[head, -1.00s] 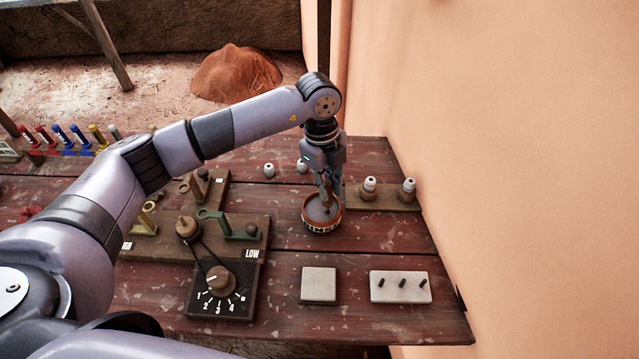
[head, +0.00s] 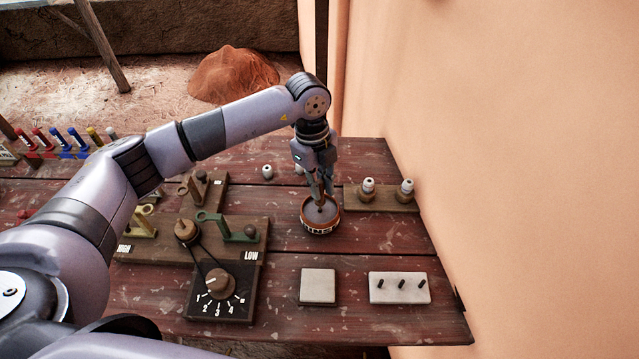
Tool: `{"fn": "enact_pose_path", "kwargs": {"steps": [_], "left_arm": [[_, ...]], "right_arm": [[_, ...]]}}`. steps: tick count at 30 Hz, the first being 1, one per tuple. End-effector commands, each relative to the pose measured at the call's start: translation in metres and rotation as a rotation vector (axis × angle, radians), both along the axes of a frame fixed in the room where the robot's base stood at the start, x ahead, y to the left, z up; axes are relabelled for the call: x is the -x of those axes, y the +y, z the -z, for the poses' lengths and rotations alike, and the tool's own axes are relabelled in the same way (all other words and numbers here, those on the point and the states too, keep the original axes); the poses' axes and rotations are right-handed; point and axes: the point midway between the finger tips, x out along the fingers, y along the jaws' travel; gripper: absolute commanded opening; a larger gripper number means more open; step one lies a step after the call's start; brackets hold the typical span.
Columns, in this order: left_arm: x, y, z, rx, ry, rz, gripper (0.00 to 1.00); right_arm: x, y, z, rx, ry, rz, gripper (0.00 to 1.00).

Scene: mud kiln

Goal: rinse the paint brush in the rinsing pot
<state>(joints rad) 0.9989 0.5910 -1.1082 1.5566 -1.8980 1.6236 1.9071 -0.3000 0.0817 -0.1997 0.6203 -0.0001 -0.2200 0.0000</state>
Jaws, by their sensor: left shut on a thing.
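The rinsing pot (head: 319,226) is a small round pot with an orange-brown rim and a lettered band, standing on the dark red table. Greyish liquid shows inside it. My left gripper (head: 319,190) points down over the pot, its fingertips close above the liquid. It is shut on the paint brush (head: 320,205), of which only a thin dark part shows below the fingers, reaching into the pot. The rest of the brush is hidden by the fingers. My right gripper is not in view.
A board with a dial (head: 221,284) and levers lies left of the pot. A pale square tile (head: 318,286) and a pegged white block (head: 399,288) lie in front. A wooden stand (head: 385,202) with white-topped pieces is to the right, near the wall (head: 520,150).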

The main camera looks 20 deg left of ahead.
Motion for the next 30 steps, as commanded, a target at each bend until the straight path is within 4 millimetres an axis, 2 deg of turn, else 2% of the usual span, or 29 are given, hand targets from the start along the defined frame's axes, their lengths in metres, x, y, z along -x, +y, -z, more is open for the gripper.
{"fn": "enact_pose_path", "kwargs": {"steps": [17,30], "left_arm": [[0.0,0.0,-0.002,0.0,-0.001,0.0,0.0],[0.0,0.0,-0.032,0.0,-0.002,0.0,0.0]], "right_arm": [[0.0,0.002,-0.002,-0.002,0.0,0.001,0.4],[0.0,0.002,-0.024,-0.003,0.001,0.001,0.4]]}}
